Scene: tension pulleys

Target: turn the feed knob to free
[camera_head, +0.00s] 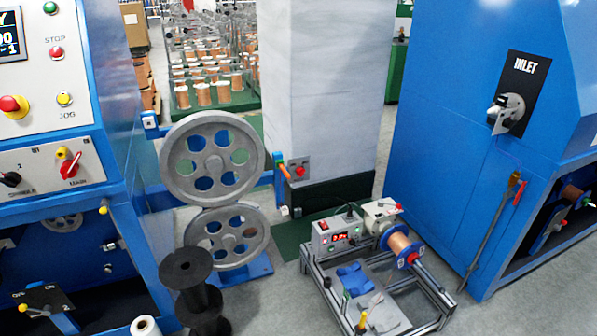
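No knob with a readable "feed" label shows, so I cannot tell which one is the feed knob. In the head view, a red selector knob (70,170) sits on the white panel of the left blue machine, above lettering that looks like "MAIN". A black knob (10,179) is left of it on the same panel. A small box with a red knob (299,170) is on the grey column in the middle. A small bench unit (337,236) with a red display and small knobs stands on a metal frame at lower right. Neither of my grippers is in view.
Two grey pulleys (212,158) stand one above the other beside the left machine (120,120). Black spools (187,270) stand in front. A copper spool (400,246) is on the frame. A blue cabinet marked INLET (440,170) fills the right. Grey floor shows between.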

